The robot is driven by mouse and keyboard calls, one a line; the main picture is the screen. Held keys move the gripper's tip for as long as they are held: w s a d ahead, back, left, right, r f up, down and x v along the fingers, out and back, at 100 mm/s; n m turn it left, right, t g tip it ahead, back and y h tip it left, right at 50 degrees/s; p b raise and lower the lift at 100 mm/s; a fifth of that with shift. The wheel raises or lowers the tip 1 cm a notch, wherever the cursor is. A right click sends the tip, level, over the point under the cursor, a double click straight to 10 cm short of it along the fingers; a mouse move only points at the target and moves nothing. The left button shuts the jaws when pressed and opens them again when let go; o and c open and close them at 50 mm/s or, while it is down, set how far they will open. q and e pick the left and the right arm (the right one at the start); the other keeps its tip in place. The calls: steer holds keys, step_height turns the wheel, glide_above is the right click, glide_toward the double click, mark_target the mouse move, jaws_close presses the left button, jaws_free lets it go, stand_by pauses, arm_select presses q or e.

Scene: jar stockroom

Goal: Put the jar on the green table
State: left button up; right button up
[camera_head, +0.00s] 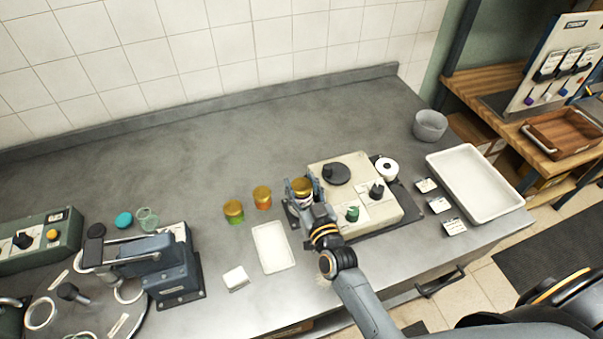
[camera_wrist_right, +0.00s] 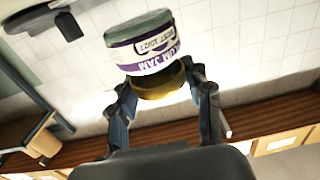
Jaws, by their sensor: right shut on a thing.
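A jar with a gold lid (camera_head: 302,186) is in my right gripper (camera_head: 304,201), in front of the white machine. In the right wrist view, the jar (camera_wrist_right: 142,45) shows a purple and white label reading plum jam, and my right gripper's fingers (camera_wrist_right: 165,92) close around its gold lid end. I cannot tell whether its base touches the counter. Two more gold-lidded jars stand on the counter to the left, one green (camera_head: 233,212) and one orange (camera_head: 262,198). I see no green table. My left gripper is out of view.
The white machine (camera_head: 384,208) is close to my right gripper. A white mat (camera_head: 272,247) lies left of it. A white tray (camera_head: 480,208) and grey bowl (camera_head: 430,125) are at the right. A blue press (camera_head: 172,272) stands left. The back of the grey counter (camera_head: 200,140) is clear.

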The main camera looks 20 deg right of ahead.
steer(key=s+a+r, duration=0.3)
steer(key=s+r, duration=0.2)
steer(key=s, duration=0.4)
arm_select(q)
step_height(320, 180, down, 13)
steer(key=b, duration=1.5)
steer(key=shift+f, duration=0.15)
arm_select(e)
steer(key=s+d+f+h, duration=0.1)
steer(key=s+d+f, duration=0.3)
steer(key=s+d, duration=0.2)
steer(key=shift+s+f+m, duration=0.2)
steer(key=shift+s+m, duration=0.1)
steer(key=shift+s, duration=0.95)
arm_select(q)
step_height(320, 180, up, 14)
steer(key=p, duration=1.4)
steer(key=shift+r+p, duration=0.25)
steer(key=shift+p, duration=0.1)
arm_select(e)
steer(key=w+a+r+y, duration=0.1)
steer(key=w+a+r, duration=0.3)
steer(key=w, duration=0.4)
steer(key=shift+a+r, duration=0.15)
steer(key=shift+a, duration=0.7)
steer(key=shift+w, duration=0.1)
